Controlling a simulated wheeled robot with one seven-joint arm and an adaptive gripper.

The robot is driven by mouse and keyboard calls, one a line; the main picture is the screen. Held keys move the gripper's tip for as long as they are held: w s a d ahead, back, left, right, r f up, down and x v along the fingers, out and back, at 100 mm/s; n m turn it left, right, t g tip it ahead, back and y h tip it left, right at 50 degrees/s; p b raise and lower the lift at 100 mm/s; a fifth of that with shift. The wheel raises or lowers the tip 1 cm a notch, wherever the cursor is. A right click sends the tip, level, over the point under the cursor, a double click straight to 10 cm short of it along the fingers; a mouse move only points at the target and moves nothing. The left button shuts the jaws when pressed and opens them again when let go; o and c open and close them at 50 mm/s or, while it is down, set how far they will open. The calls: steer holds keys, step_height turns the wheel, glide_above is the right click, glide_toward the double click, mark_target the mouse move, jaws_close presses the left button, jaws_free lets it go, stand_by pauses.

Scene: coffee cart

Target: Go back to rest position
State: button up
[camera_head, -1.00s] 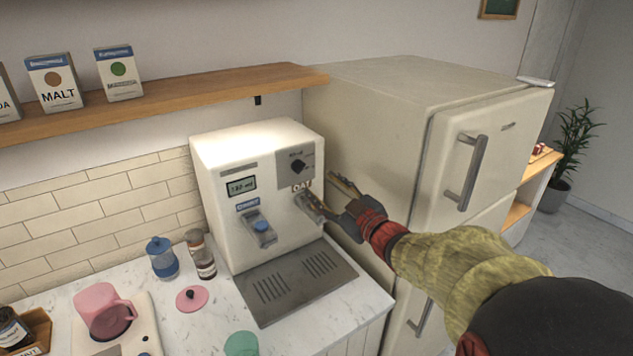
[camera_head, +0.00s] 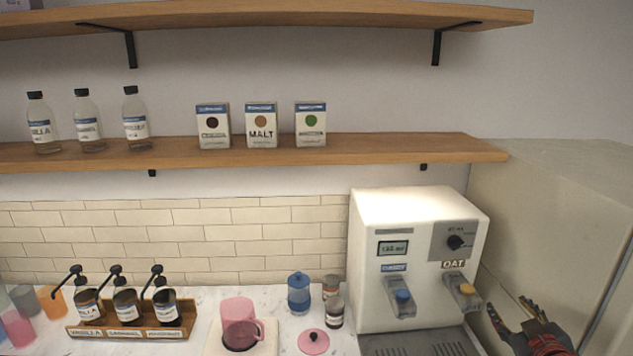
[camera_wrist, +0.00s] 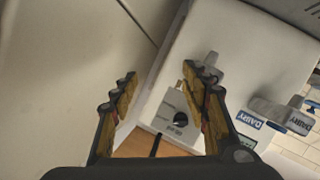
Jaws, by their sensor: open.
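My gripper (camera_head: 512,318) is at the lower right of the head view, just right of the coffee machine and its OAT lever. Its fingers are apart, with nothing between them. In the wrist view my gripper (camera_wrist: 160,110) shows two spread fingers in front of the machine. The white machine (camera_head: 372,230) stands on the counter with a display, a knob (camera_head: 456,242), a dairy lever (camera_head: 402,296) and an OAT lever (camera_head: 466,290). The wrist view also shows the knob (camera_wrist: 180,117). My gripper appears clear of the levers.
The fridge (camera_head: 545,200) stands close on the right. A pink mug (camera_head: 238,322), pink lid (camera_head: 313,342), blue jar (camera_head: 299,296) and syrup rack (camera_head: 130,331) are on the counter. A wooden shelf (camera_head: 400,152) with boxes and bottles runs above.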

steer(key=s+d+f+m+g+h, duration=0.2)
steer(key=s+d+f+m+g, duration=0.15)
steer(key=s, duration=0.25)
steer(key=s+a+f+m+g, duration=0.2)
steer(key=s+a+f+g, duration=0.1)
steer(key=s+a+g, duration=0.4)
steer(key=s+a+r+n+y, duration=0.1)
steer(key=s+a+y, duration=0.1)
steer(key=a, duration=0.5)
steer(key=s+a+r+t+y, duration=0.1)
steer(key=s+a+r+y, duration=0.1)
steer(key=s+a, duration=0.3)
steer(key=s+a+r+n+t+y, duration=0.1)
steer(key=s+a, duration=0.3)
steer(key=a, duration=0.7)
steer(key=shift+a+r+n+y, duration=0.2)
steer(key=shift+r+n+y, duration=0.2)
steer(key=shift+r, duration=0.35)
